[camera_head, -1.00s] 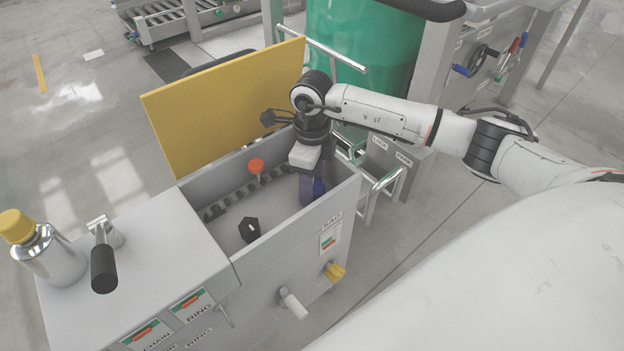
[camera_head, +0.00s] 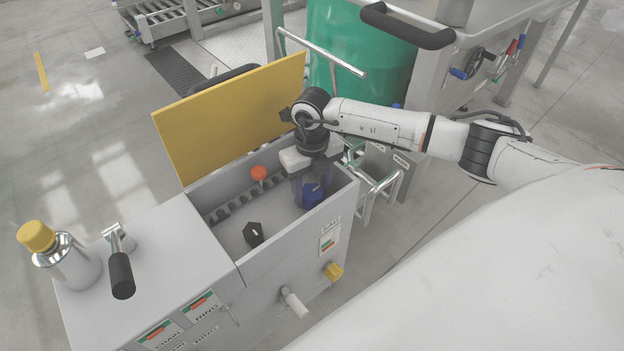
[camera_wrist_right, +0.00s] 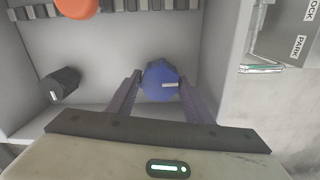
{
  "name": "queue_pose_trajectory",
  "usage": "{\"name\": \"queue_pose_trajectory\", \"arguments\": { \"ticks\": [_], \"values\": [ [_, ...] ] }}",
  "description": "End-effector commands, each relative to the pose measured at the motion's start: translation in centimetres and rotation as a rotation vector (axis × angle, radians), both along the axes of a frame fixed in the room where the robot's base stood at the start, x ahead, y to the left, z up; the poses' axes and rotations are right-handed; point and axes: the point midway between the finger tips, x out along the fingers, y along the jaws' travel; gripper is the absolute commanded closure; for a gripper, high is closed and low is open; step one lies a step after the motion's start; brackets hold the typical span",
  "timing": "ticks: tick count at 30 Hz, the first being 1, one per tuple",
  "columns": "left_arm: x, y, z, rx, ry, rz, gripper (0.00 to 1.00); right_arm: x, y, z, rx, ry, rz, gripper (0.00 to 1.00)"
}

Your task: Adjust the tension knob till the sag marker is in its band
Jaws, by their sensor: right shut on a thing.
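A blue knob (camera_head: 313,194) with a pale pointer line stands inside the open grey box, near its right end. It also shows in the right wrist view (camera_wrist_right: 161,78). My right gripper (camera_head: 309,188) reaches down into the box and is shut on the blue knob, with one finger on each side in the right wrist view (camera_wrist_right: 160,88). A plate with a SAG label and red and green bands (camera_head: 329,241) is on the box's front wall; I cannot make out the marker's position on it. My left gripper is not in view.
A black knob (camera_head: 253,234) and an orange-red knob (camera_head: 259,173) by a dark chain (camera_head: 232,202) are in the box. The yellow lid (camera_head: 230,115) stands open behind. A yellow-capped bottle (camera_head: 66,258) and a black-handled lever (camera_head: 121,274) are at left.

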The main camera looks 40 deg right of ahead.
Motion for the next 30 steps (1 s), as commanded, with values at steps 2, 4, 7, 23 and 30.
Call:
{"name": "queue_pose_trajectory", "arguments": {
  "ticks": [2,4,7,23,30],
  "values": [
    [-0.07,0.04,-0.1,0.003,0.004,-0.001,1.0,-0.01,-0.03,0.06,-0.001,0.001,-0.014,0.76],
    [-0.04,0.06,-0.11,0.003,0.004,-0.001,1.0,-0.01,-0.02,0.04,-0.001,0.001,-0.022,0.76],
    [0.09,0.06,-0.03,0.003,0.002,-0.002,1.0,-0.01,-0.02,0.02,-0.001,0.001,-0.027,0.76],
    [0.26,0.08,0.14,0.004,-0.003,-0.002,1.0,0.0,-0.02,0.01,-0.001,0.0,-0.026,0.35],
    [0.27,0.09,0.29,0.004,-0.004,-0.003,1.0,0.04,-0.03,0.39,0.0,-0.001,-0.026,0.35]
  ]
}}
